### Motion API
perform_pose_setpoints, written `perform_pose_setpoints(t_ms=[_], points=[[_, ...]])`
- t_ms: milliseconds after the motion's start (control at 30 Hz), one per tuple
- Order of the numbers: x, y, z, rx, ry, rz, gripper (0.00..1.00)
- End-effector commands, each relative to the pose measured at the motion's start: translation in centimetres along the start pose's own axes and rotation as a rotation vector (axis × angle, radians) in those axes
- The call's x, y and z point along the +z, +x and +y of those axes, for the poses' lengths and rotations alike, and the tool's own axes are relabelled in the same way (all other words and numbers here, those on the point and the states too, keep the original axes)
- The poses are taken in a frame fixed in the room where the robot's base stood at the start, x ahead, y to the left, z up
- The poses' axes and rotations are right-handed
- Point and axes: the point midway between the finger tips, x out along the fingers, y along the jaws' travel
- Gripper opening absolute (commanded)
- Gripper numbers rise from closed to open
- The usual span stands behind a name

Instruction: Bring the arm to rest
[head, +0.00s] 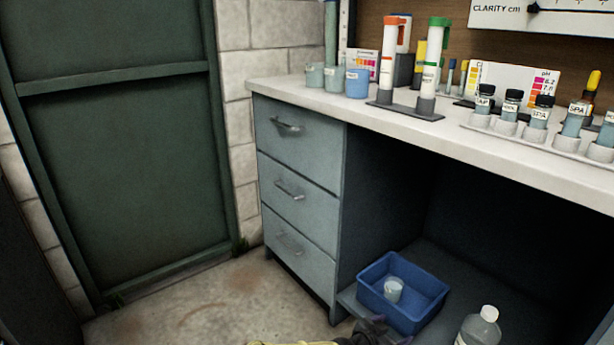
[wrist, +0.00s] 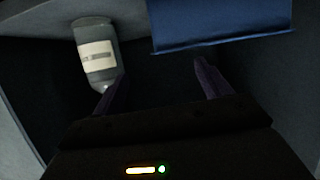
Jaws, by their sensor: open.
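My gripper (wrist: 161,72) is open in the wrist view, with its two dark purple fingers apart and nothing seen between them. Part of it shows at the bottom edge of the head view (head: 376,332), just in front of the blue bin. The blue bin (head: 388,308) stands on the low shelf under the counter and holds a small pale cup (head: 393,289). In the wrist view the bin's wall (wrist: 220,30) is beyond the right finger. A bottle with a white cap (head: 480,328) stands right of the bin; a labelled bottle (wrist: 95,52) shows beyond the left finger.
The white counter (head: 420,132) above carries cups, test tubes and a rack of labelled vials (head: 540,138). A grey drawer unit (head: 298,190) with shut drawers stands left of the shelf space. Concrete floor (head: 200,310) lies clear before the green door (head: 120,170).

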Motion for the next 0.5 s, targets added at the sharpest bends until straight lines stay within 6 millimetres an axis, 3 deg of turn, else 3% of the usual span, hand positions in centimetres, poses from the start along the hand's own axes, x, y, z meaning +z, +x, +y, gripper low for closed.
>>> perform_pose_setpoints(t_ms=[333, 500], points=[[0.3, -1.0, 3.4, 0.104, -0.029, -0.181, 0.77], [0.3, -2.7, 5.3, 0.152, -0.059, -0.342, 0.77]])
